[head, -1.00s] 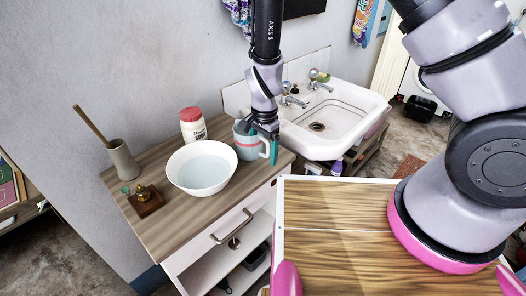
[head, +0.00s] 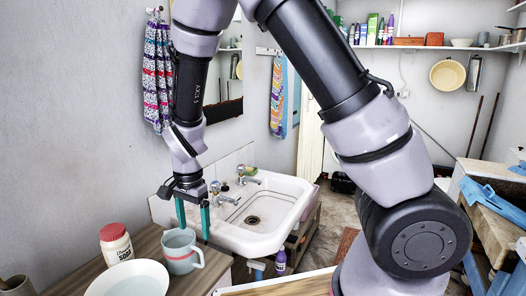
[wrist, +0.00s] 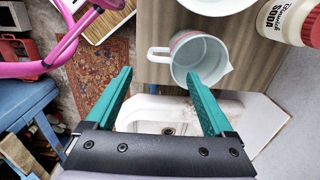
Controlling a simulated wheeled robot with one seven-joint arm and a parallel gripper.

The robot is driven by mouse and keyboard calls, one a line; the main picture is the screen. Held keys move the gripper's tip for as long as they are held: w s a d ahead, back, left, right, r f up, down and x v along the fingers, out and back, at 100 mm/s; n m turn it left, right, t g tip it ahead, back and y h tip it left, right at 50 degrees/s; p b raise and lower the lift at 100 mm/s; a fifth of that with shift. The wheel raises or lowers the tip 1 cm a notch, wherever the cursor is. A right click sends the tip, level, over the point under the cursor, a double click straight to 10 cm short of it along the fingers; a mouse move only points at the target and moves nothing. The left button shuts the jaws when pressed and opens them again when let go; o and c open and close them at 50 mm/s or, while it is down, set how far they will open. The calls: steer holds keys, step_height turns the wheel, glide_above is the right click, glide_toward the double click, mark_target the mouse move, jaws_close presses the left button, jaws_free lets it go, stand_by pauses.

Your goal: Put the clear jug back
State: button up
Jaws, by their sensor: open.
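The clear jug (head: 180,262), pale with a red band, stands upright on the wooden counter top beside the white bowl. The wrist view also shows the jug (wrist: 203,55), with its handle to the left and its spout to the right. My gripper (head: 193,222) is open and empty, with teal fingers pointing down near the jug's rim on the sink side. In the wrist view my gripper (wrist: 158,78) has the jug beyond its fingertips, nearer the right finger, and nothing is between the fingers.
A white bowl (head: 130,280) and a soda jar (head: 116,243) stand close to the jug. The white sink (head: 275,235) with taps (head: 222,192) lies just behind my gripper. A high shelf (head: 430,47) holds bottles and pans.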

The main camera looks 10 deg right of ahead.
steer(key=w+d+r+n+t+y, duration=0.1)
steer(key=w+d+r+y, duration=0.1)
steer(key=d+r, duration=0.65)
steer(key=w+d+r+t+y, duration=0.15)
steer(key=d+r, duration=0.35)
steer(key=r, duration=0.6)
steer(key=s+d+r+n+t+h, duration=0.1)
steer(key=s+d+r+t, duration=0.1)
steer(key=s+d+r, duration=0.3)
steer(key=s+d+r+n+t, duration=0.2)
steer(key=s+d+r, duration=0.2)
steer(key=d+r, duration=0.3)
steer(key=d, duration=0.3)
steer(key=shift+s+r+t+h, duration=0.15)
steer(key=shift+s+t+h, duration=0.2)
steer(key=shift+d, duration=0.1)
